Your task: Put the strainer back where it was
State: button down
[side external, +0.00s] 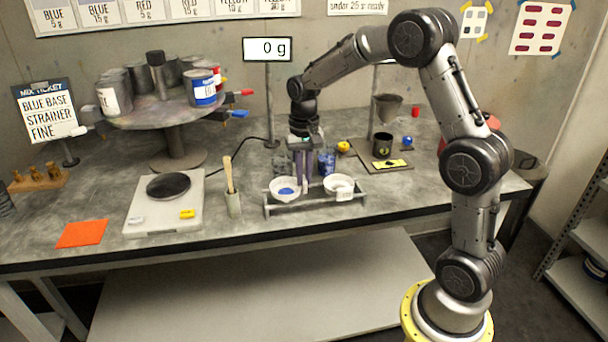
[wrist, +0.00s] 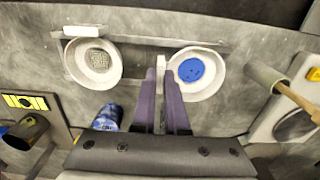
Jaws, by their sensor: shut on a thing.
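Two white bowl-shaped strainers are at the low grey rack (side external: 310,208). The strainer with a blue mesh (side external: 286,189) is at the rack's left in the side view and on the right in the wrist view (wrist: 198,72). The strainer with a grey mesh (side external: 338,184) sits at the other place, its white tab facing the front edge; it also shows in the wrist view (wrist: 93,61). My gripper (side external: 306,182) points down between them. Its fingers (wrist: 161,78) are shut on the blue-mesh strainer's small white tab. I cannot tell whether that strainer rests fully on the rack.
A blue-spotted cup (side external: 327,162) stands close behind my gripper. A dark can (side external: 382,145) is to the right. A ticket (side external: 47,113) reads "BLUE BASE STRAINER FINE".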

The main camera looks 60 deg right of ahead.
jog(key=shift+f, duration=0.6)
jog(key=c, duration=0.9)
grip_release()
jog(key=shift+c, duration=0.2)
jog(key=shift+r, duration=0.15)
notch_tip(320, 180, up, 13)
jog(key=s+a+r+n+t, duration=0.25)
jog(key=s+a+r, duration=0.2)
jog(key=s, duration=0.25)
jog(key=s+a+f+n+t, duration=0.1)
jog(key=s+a+f+n, duration=0.1)
jog(key=s, duration=0.6)
jog(key=s+a+f+n+t, duration=0.2)
jog(key=s+a, duration=0.4)
jog(key=s, duration=0.3)
jog(key=shift+f+n, duration=0.75)
jog(key=shift+n, duration=0.5)
